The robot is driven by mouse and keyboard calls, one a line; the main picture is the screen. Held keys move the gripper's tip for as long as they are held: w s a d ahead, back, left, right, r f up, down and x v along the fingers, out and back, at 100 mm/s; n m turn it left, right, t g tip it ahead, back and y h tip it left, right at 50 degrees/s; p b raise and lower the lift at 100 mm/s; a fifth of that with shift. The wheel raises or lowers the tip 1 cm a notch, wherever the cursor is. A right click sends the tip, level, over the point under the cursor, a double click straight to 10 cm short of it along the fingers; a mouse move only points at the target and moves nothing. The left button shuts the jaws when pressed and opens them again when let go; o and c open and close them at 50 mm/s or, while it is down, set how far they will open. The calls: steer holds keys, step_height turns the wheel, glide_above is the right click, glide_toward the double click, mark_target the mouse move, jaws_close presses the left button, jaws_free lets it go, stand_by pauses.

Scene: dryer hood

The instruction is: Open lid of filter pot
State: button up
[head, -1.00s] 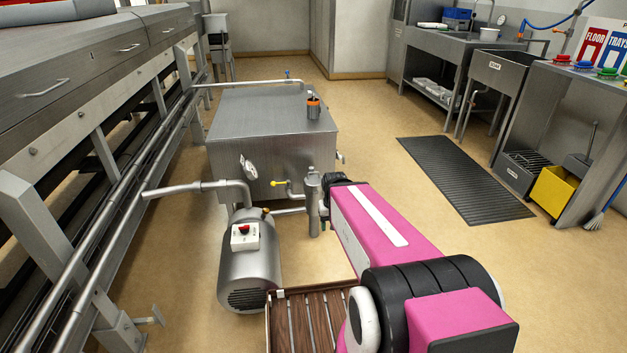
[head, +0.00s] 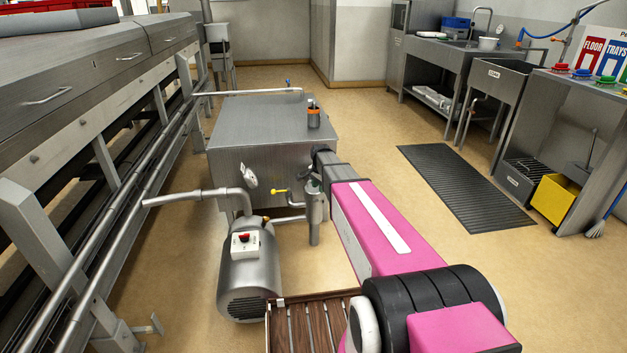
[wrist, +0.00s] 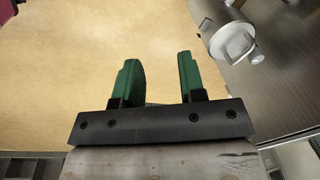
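The filter pot (head: 314,212) looks to be the upright steel cylinder in front of the steel tank, in the head view. Its top is partly hidden by my arm's end. In the wrist view, a pale round cylinder top with a small knob (wrist: 231,40) lies at upper right beside a steel surface; it appears to be the pot with its lid, seen from above. I cannot tell the lid's state for sure. My gripper (wrist: 157,68) has its two green fingers apart, with only floor showing between them. The pot is to the right of the fingers, not touching them.
The steel tank (head: 245,150) stands just behind the pot, with an orange-banded cylinder (head: 313,115) on top. A pump motor (head: 248,275) with a red button sits at left front. A yellow valve handle (head: 278,191) is beside the pot.

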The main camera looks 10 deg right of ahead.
steer(key=w+r+m, duration=0.1)
steer(key=w+m, duration=0.6)
steer(key=w, duration=1.2)
steer(key=shift+t, duration=0.4)
steer(key=f, duration=0.3)
steer(key=w+f, duration=0.1)
steer(key=f, duration=0.6)
steer(key=shift+w+d+f, duration=0.1)
steer(key=shift+w+d, duration=0.15)
jaws_close()
